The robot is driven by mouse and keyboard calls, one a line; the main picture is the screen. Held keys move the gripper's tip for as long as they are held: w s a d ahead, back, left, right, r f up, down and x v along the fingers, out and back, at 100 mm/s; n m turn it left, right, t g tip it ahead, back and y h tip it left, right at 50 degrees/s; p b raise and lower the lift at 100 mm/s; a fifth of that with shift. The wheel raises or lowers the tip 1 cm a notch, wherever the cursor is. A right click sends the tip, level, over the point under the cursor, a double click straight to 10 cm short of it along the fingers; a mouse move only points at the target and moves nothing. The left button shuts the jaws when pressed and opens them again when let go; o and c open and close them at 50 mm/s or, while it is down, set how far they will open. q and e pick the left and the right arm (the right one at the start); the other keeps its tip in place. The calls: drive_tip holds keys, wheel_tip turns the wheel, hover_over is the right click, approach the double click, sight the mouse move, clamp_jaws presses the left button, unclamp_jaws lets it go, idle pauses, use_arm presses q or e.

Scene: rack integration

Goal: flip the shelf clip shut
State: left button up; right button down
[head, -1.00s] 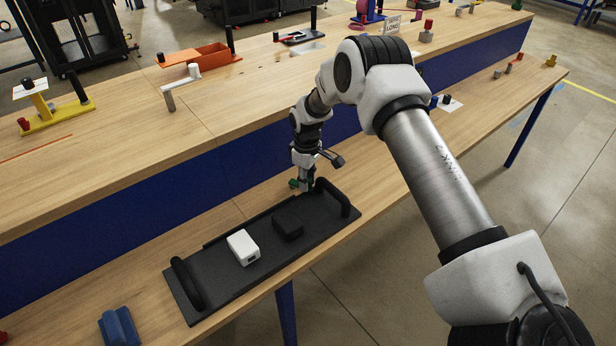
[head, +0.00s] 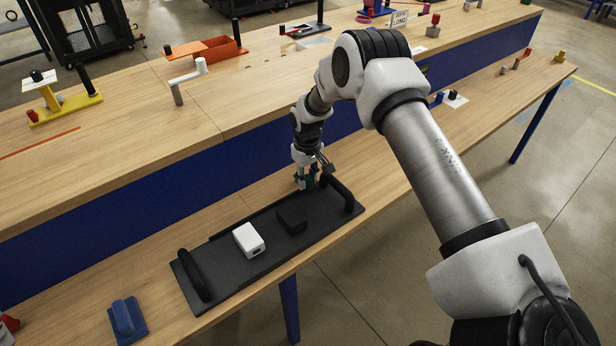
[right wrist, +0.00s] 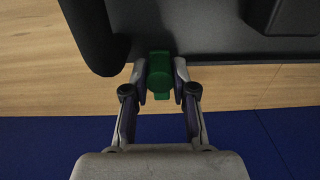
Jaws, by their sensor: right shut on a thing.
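The black shelf tray (head: 272,252) lies on the front wooden bench, with a raised black handle at each end. The green clip (right wrist: 160,76) sits at the tray's back edge near its right-hand handle (head: 338,193). My right gripper (head: 307,182) is at that back edge. In the right wrist view my right gripper (right wrist: 160,82) has its two fingers on either side of the green clip, closed on it. Whether the clip lies flat or stands up is hard to tell. My left gripper is not in view.
A white box (head: 248,240) and a black box (head: 292,220) sit on the tray. The raised rear shelf's blue panel (head: 130,212) stands just behind the tray. Bare bench lies right of the tray.

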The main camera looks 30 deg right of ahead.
drive_tip(key=c, duration=0.9)
unclamp_jaws()
drive_tip(key=shift+a, duration=0.1)
drive_tip(key=shift+c, duration=0.2)
